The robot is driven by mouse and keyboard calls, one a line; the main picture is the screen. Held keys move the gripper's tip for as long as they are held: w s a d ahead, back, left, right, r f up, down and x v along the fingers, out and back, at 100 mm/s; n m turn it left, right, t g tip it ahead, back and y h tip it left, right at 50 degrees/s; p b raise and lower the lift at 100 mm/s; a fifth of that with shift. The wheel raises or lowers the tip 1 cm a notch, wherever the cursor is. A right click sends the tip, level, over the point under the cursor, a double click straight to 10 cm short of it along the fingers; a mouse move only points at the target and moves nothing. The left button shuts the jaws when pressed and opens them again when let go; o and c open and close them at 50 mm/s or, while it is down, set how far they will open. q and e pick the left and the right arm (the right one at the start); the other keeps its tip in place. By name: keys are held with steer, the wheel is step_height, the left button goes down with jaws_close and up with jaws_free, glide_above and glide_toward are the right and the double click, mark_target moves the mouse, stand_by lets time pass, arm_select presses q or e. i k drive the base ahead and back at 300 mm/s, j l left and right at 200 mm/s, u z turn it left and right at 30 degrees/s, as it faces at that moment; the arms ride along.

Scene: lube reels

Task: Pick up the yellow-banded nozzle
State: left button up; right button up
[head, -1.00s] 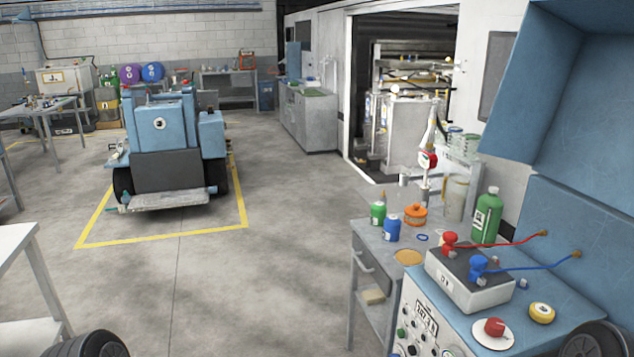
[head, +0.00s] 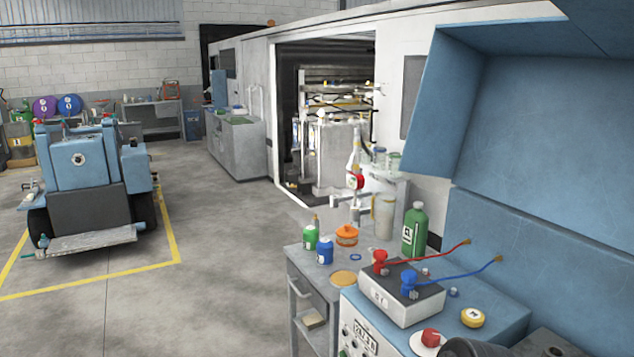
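I cannot make out a yellow-banded nozzle in the head view. A purple reel (head: 44,108) and a blue reel (head: 69,105) are far back on the left, near the block wall, and too small for any nozzle there to be told. Neither of my grippers is in view. Only a dark rounded part, probably of my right arm, shows at the bottom right edge.
A blue wheeled machine (head: 85,172) stands on the left inside a yellow floor outline. At right, a blue bench (head: 505,312) bears a grey box (head: 402,293) with red and blue leads. A green bottle (head: 414,231) stands beyond. The middle floor is clear.

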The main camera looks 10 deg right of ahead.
mark_target(359, 184)
steer(key=i+j+u, duration=0.3)
steer(key=i, duration=0.2)
steer(key=i+j, duration=0.15)
steer(key=i, duration=0.95)
steer(key=i+j+u, duration=0.1)
steer(key=i, duration=1)
steer(key=i+z, duration=0.1)
steer(key=i, duration=0.45)
steer(key=i+j+z, duration=0.1)
steer(key=i, duration=0.4)
steer(key=i+j, duration=0.1)
steer(key=i, duration=0.45)
steer(key=i+j+z, duration=0.15)
steer(key=i, duration=0.4)
steer(key=i+l+z, duration=0.2)
steer(key=z, duration=0.25)
steer(key=i+z, duration=0.45)
steer(key=i+l+z, duration=0.1)
steer(key=z, duration=0.4)
steer(key=i+j+z, duration=0.2)
steer(key=i+z, duration=0.25)
steer(key=i+j+z, duration=0.2)
steer(key=z, duration=0.25)
steer(key=i+z, duration=0.35)
steer(key=z, duration=0.15)
steer(key=i+j+z, duration=0.1)
steer(key=i+z, duration=0.35)
steer(key=k, duration=0.05)
